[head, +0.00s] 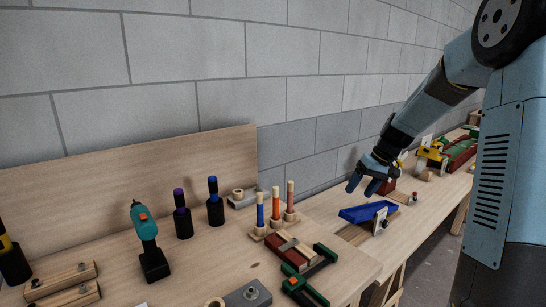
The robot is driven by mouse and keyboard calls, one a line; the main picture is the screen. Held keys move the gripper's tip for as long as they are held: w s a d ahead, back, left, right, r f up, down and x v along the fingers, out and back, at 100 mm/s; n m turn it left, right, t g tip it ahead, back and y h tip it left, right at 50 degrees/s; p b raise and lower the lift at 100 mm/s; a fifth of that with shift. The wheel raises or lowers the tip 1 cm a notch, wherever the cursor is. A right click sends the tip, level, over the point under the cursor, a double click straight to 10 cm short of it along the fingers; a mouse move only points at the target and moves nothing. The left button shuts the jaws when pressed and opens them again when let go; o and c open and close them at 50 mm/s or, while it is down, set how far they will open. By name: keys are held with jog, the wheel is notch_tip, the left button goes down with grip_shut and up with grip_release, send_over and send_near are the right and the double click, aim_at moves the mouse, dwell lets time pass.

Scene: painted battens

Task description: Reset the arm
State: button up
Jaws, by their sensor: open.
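My arm reaches in from the right of the head view. My gripper (366,186) is at its lower end, fingers pointing down and left. The gripper is open, and I see nothing held between its fingers. It hangs above the right-hand bench, just above and behind a blue tray (366,212). I cannot tell the exact gap between the fingers and the tray.
Upright painted sticks (275,207) stand in a holder on the near bench (215,262). A teal drill (146,235), dark bottles (214,203), and a green-and-black clamp (305,285) share that bench. A grey block wall (210,70) rises behind. A yellow tool (432,157) lies farther right.

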jog(key=s+a+r+m+t+h, duration=0.1)
jog(key=s+a+r+h, duration=0.1)
jog(key=s+r, duration=0.55)
jog(key=s+a+r+t+h, duration=0.1)
jog(key=s+a+r+h, duration=0.2)
jog(key=s, duration=0.7)
jog(key=s+r+m+t, duration=0.1)
jog(key=s+r+t, duration=0.1)
jog(key=s, duration=1.3)
jog(key=shift+s+d+m+y, duration=0.2)
jog(key=shift+d+m+y, duration=0.1)
jog(key=shift+d, duration=0.15)
